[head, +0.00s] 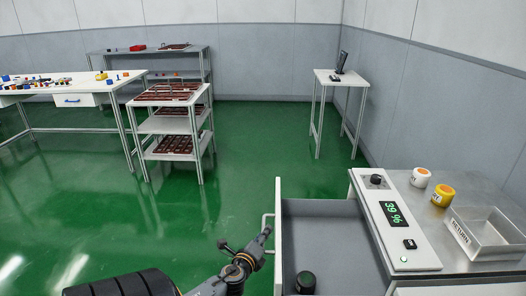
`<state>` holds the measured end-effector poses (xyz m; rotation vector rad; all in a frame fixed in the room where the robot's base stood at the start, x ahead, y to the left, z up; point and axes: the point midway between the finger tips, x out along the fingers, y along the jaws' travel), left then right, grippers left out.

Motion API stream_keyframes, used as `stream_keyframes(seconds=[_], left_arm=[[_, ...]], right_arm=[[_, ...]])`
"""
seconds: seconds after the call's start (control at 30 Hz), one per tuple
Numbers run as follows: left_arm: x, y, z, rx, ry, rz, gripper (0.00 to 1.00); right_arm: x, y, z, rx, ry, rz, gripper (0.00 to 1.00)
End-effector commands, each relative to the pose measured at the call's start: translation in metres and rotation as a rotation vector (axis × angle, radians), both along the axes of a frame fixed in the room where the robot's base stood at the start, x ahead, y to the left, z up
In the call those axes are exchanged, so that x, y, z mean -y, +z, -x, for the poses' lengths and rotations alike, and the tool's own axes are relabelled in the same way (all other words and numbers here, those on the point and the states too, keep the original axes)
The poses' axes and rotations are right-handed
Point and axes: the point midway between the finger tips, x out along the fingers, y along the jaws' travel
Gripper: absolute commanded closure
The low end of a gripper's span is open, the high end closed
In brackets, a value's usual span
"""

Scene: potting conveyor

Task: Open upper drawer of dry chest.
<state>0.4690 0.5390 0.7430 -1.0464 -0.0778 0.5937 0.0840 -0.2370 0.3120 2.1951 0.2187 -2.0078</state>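The dry chest (486,286) is the grey metal cabinet at the lower right, with a white control panel on top. Its upper drawer (322,221) is pulled out to the left, and its grey inside shows. The pale drawer front (278,238) carries a bar handle (265,220) on its left side. My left gripper (265,234) comes in from the lower left, with its tip at the handle. Whether its fingers close around the bar is too small to tell. My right gripper is not in view.
A dark round thing (305,281) shows at the drawer's near end. On the chest stand a white-and-orange jar (421,177), a yellow jar (441,195) and a metal tray (484,245). A shelf cart (172,126) and tables stand farther back.

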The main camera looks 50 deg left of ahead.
Motion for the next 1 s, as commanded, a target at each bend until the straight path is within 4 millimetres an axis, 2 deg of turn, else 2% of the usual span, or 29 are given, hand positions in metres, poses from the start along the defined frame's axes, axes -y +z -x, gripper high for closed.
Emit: stream_keyframes(seconds=[0.2, 0.33, 0.7, 0.83, 1.0], left_arm=[[0.001, 0.001, 0.001, 0.001, -0.001, 0.0, 0.64], [0.006, 0.002, 0.01, 0.0, 0.0, 0.001, 0.64], [0.043, 0.017, 0.073, -0.002, 0.001, 0.003, 0.64], [0.052, 0.022, 0.089, -0.001, 0.001, 0.002, 0.64], [0.059, 0.025, 0.1, 0.0, 0.001, 0.0, 0.64]], right_arm=[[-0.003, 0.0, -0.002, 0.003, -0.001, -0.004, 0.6], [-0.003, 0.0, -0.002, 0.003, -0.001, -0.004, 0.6], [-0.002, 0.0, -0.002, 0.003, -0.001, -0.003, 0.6], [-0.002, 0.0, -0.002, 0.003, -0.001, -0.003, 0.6], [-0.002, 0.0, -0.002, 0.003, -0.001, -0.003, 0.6]])
